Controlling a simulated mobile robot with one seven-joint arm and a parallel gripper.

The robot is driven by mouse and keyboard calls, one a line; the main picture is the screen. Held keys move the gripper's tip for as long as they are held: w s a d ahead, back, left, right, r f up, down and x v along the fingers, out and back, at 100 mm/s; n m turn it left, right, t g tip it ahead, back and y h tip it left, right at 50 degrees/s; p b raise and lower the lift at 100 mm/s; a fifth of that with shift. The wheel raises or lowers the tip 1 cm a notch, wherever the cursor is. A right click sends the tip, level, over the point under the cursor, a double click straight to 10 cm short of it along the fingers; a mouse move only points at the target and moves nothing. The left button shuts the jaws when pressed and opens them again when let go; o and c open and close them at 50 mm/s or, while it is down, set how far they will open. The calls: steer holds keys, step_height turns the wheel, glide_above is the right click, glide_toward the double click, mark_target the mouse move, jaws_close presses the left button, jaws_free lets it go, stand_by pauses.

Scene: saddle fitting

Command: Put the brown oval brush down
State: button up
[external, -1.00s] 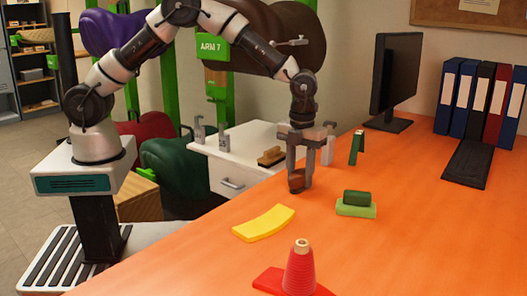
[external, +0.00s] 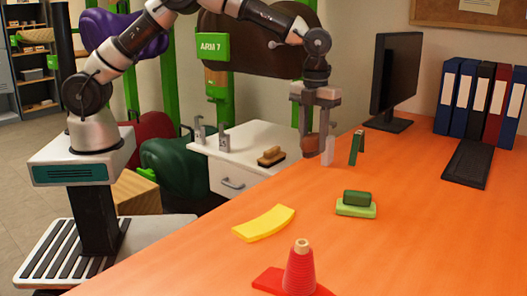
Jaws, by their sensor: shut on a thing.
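The brown oval brush (external: 309,146) is in my gripper (external: 311,138), which is shut on it.
Another brush (external: 271,157) lies on the white cabinet (external: 235,150) to the left. On the orange desk (external: 400,250) are a dark green block on a light green base (external: 356,204), a yellow curved piece (external: 264,223), a red cone (external: 300,270) and a green clip-like piece (external: 356,146).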

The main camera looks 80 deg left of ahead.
steer(key=w+a+p, duration=0.3)
steer(key=w+p, duration=0.1)
steer(key=w, duration=0.7)
step_height(320, 180, down, 5)
steer(key=shift+f+b, duration=0.15)
steer(key=shift+b, duration=1.1)
steer(key=shift+f+b, duration=0.45)
steer(key=shift+f, duration=2.05)
steer(key=shift+f, duration=0.15)
steer(key=o, duration=1.1)
